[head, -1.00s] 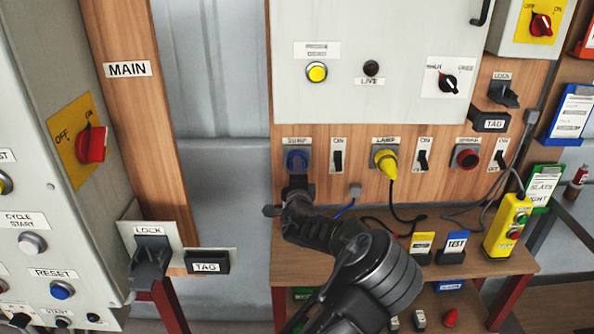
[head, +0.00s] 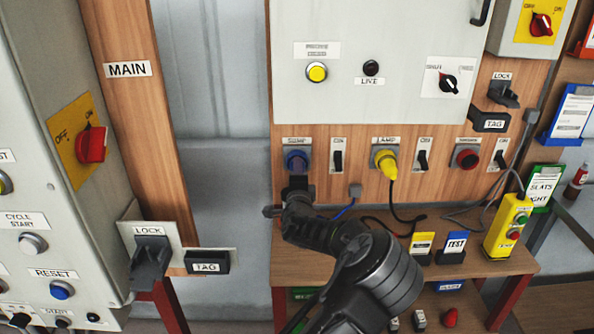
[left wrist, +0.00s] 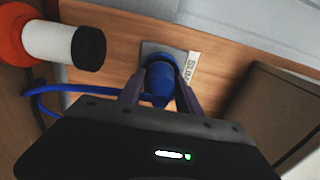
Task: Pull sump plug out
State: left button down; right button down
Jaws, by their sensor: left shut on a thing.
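The blue sump plug (head: 297,160) sits at the socket under the SUMP label, left on the wooden panel. It also shows in the left wrist view (left wrist: 160,80), with a blue cable (left wrist: 46,88) running off to the left. My left gripper (head: 298,181) is at the plug from below. In the left wrist view its two fingers (left wrist: 159,92) are on either side of the blue plug body, shut on it. The plug looks seated at its plate; the gripper hides part of it. My right gripper is not in view.
A black switch (head: 338,160) is just right of the plug, then a yellow lamp plug (head: 386,162) with a black cable. A grey cabinet (head: 385,60) hangs above. A wooden shelf (head: 480,268) with cards and a yellow pendant (head: 508,228) is below right.

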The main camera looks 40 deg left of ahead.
pick_arm(q)
jog(key=v, duration=0.6)
jog(key=shift+p, duration=0.4)
jog(key=shift+w, duration=0.1)
